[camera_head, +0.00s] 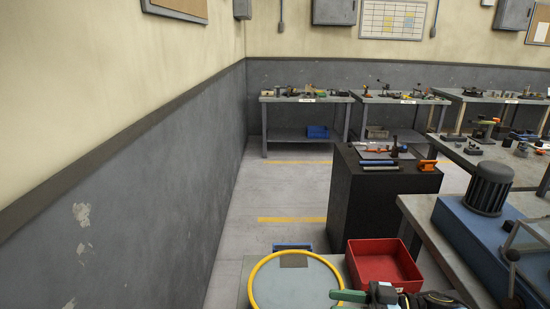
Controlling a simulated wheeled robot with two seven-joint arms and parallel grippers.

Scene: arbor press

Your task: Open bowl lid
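A round, flat grey disc with a yellow rim (251,288), which looks like the bowl lid, is at the bottom centre of the head view. Its lower part is cut off by the picture edge. I cannot see a bowl under it or tell whether one is there. A dark arm end with green finger-like parts, apparently my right gripper (338,298), comes in at the bottom. Its green tip overlaps the disc's right rim in the picture. I cannot tell whether it touches the rim, or how far its fingers are apart. My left gripper is not in view.
A red open bin (384,281) stands just right of the disc. A blue machine with a dark motor (489,188) is at the right. A black cabinet (365,205) with tools on top stands behind. A grey wall is at the left, with clear floor (270,190) beside it.

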